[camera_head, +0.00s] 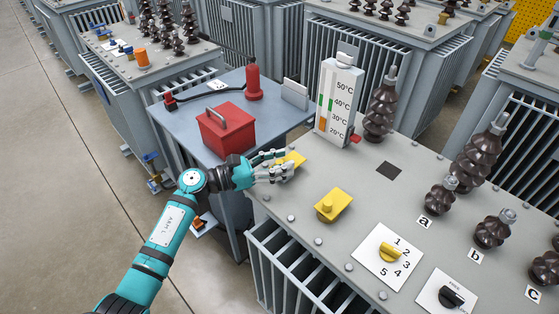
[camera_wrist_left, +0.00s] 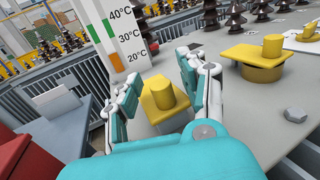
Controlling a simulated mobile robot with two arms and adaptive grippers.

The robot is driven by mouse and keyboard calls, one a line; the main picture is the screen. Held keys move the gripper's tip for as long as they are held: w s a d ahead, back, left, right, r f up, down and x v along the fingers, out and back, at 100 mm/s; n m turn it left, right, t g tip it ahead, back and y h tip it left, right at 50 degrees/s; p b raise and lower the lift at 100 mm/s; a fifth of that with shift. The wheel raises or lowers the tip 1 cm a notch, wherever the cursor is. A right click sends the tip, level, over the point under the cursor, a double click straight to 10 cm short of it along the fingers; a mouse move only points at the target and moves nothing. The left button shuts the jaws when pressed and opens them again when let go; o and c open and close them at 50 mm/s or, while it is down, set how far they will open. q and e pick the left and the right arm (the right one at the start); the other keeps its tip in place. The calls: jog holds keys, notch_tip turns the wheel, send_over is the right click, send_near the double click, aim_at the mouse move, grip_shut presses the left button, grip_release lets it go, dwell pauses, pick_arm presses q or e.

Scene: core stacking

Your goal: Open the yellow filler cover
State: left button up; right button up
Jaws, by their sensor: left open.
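A yellow cover with a round knob (camera_head: 290,157) is at the left edge of the transformer's grey top, partly hidden by my left gripper (camera_head: 277,168). In the left wrist view this yellow cover (camera_wrist_left: 163,102) stands between the open fingers of my left gripper (camera_wrist_left: 165,82), which are on either side of it. I cannot tell if the fingers touch it. A second, similar yellow cover (camera_head: 334,205) sits nearer on the same top; it also shows in the left wrist view (camera_wrist_left: 258,55). I cannot tell which is the filler cover. My right gripper is not in view.
A thermometer gauge (camera_head: 338,98) stands just behind the covers, with brown insulators (camera_head: 380,112) to its right. A numbered dial with a yellow knob (camera_head: 390,252) is at the front. A blue-grey table (camera_head: 180,122) left of the transformer holds a red box (camera_head: 226,130).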

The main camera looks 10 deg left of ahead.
pick_arm(q)
grip_shut()
jog(key=shift+w+d+f, duration=0.1)
jog(key=shift+w+f, duration=0.05)
jog(key=shift+f, duration=0.05)
dwell(0.4)
